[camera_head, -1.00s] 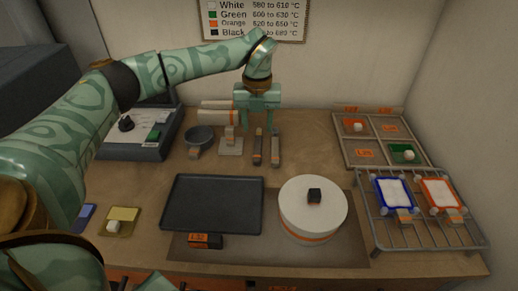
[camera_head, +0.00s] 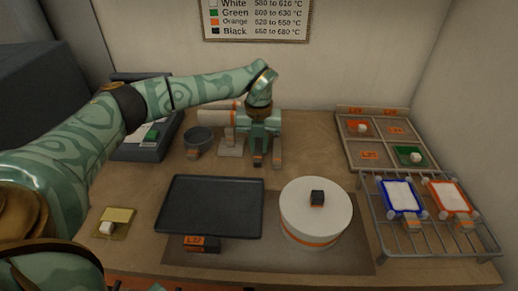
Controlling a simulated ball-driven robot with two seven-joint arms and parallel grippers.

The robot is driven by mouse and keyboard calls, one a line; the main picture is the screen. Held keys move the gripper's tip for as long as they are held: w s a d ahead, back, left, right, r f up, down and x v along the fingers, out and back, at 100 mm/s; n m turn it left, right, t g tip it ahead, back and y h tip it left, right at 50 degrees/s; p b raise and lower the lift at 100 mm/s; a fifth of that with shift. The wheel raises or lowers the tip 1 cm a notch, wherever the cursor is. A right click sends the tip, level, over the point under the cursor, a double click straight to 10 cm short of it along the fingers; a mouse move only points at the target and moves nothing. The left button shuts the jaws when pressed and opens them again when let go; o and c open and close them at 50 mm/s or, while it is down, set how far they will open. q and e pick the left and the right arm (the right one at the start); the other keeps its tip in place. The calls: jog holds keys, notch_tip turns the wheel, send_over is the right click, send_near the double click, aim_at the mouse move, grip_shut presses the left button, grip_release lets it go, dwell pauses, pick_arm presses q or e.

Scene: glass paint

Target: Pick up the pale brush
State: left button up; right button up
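Two slim brush-like tools lie side by side at the back of the table, behind the tray. The left one (camera_head: 257,160) shows a dark, brownish end; the right one (camera_head: 277,161) looks greyer and paler. I cannot tell surely which is the pale brush. My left gripper (camera_head: 267,148) reaches down from above over their far parts and hides them. Its two fingers look apart, one near each tool, with nothing visibly held. Whether a finger touches either tool cannot be told. My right gripper is out of view.
A small grey bowl (camera_head: 198,139) and a pale stand (camera_head: 231,146) sit left of the tools. A dark tray (camera_head: 211,206) and a round white kiln-like drum (camera_head: 316,222) stand in front. A wire rack (camera_head: 385,240) and a sectioned tray (camera_head: 351,151) are at right.

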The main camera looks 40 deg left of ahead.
aim_at(257, 149)
pick_arm(q)
grip_shut()
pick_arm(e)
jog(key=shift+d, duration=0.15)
